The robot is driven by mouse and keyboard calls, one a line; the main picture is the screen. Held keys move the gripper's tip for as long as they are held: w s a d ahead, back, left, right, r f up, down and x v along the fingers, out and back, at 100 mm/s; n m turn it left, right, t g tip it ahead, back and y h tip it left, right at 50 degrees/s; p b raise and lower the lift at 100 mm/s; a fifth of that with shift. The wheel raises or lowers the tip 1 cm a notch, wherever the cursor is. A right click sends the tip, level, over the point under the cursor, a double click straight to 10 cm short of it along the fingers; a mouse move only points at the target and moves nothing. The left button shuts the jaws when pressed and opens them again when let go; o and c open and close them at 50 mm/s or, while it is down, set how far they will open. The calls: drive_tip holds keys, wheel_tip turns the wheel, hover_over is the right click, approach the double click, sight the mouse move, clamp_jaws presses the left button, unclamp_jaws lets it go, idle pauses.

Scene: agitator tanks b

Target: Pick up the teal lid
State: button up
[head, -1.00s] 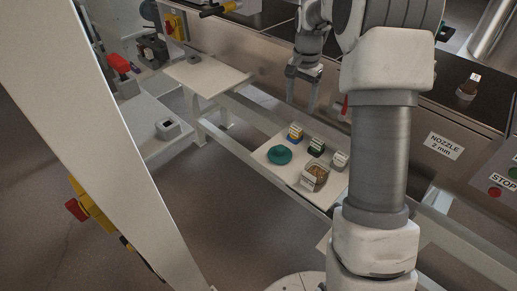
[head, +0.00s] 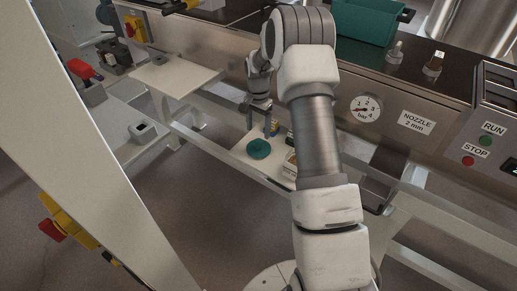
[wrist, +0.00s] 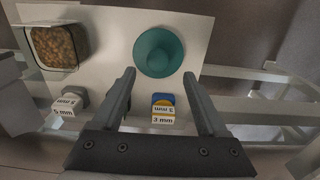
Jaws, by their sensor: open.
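The teal lid (head: 258,149) lies on a white board on the low shelf. It is round with a raised knob. In the wrist view the teal lid (wrist: 158,52) lies just beyond my open fingertips, roughly centred between them. My gripper (head: 259,115) is open and empty above the board, behind the lid in the head view. In the wrist view my gripper (wrist: 159,74) points down toward the board, with a small 3 mm labelled block (wrist: 163,108) showing between the fingers.
A clear container of brown pellets (wrist: 60,45) and a 5 mm labelled block (wrist: 68,104) sit on the white board (wrist: 110,60) beside the lid. A machine panel with a gauge (head: 366,109) rises behind the shelf. Another white board (head: 170,76) is at left.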

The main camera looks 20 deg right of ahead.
sight(259, 141)
drive_tip(key=f, duration=0.6)
drive_tip(key=shift+s+f, duration=0.2)
clamp_jaws()
